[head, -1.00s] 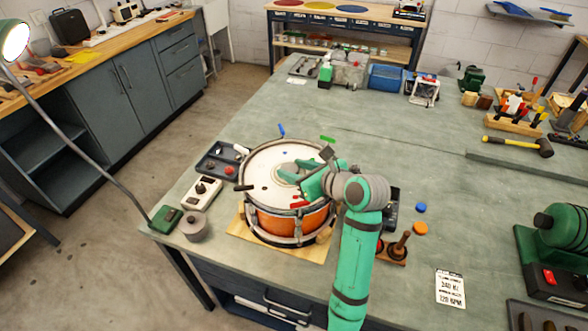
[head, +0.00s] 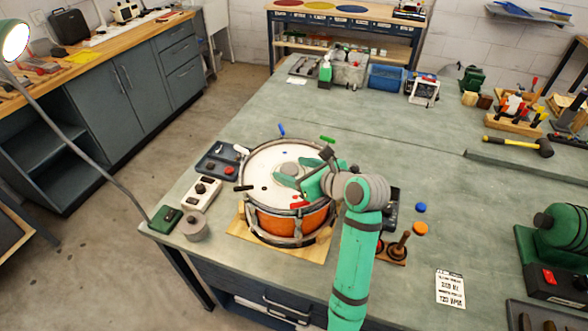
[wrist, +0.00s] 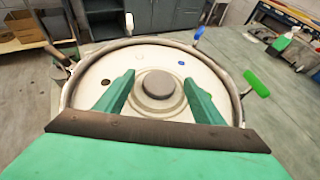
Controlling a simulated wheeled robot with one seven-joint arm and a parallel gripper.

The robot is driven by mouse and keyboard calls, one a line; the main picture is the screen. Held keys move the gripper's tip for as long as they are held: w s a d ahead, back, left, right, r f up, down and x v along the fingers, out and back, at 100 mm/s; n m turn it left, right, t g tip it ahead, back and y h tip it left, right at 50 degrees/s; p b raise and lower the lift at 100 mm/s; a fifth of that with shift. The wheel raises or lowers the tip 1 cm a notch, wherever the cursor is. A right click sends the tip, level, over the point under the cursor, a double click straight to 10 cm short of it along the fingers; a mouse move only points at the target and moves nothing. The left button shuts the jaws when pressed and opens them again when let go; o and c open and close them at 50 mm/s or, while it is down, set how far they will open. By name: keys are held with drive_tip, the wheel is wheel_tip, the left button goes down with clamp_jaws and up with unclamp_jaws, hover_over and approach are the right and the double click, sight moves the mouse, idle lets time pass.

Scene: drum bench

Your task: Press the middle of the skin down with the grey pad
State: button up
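The drum (head: 292,222) has an orange shell and a white skin (head: 262,170), and stands on a wooden board on the bench. The round grey pad (head: 289,168) sits at about the middle of the skin. In the wrist view the pad (wrist: 158,88) lies between the two green fingers of my gripper (wrist: 158,80), with a gap to each finger. My gripper is open, low over the skin. Blue (head: 282,130), green (head: 327,139), black (head: 243,187) and red (head: 299,205) handles stick out around the rim.
Left of the drum are a dark tray (head: 217,160), a white box with knobs (head: 201,193) and a grey pot (head: 195,228). Right of it are blue (head: 420,208) and orange (head: 421,228) discs and a wooden-handled tool (head: 398,246).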

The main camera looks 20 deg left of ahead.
drive_tip(key=shift+s+a+f, duration=0.15)
drive_tip(key=shift+f, duration=0.2)
drive_tip(key=shift+s+d+r, duration=0.1)
drive_tip(key=shift+d+r, duration=0.15)
drive_tip(key=shift+d, duration=0.2)
drive_tip(key=v, duration=1)
drive_tip(key=shift+d+r, duration=0.1)
drive_tip(key=shift+r, duration=0.1)
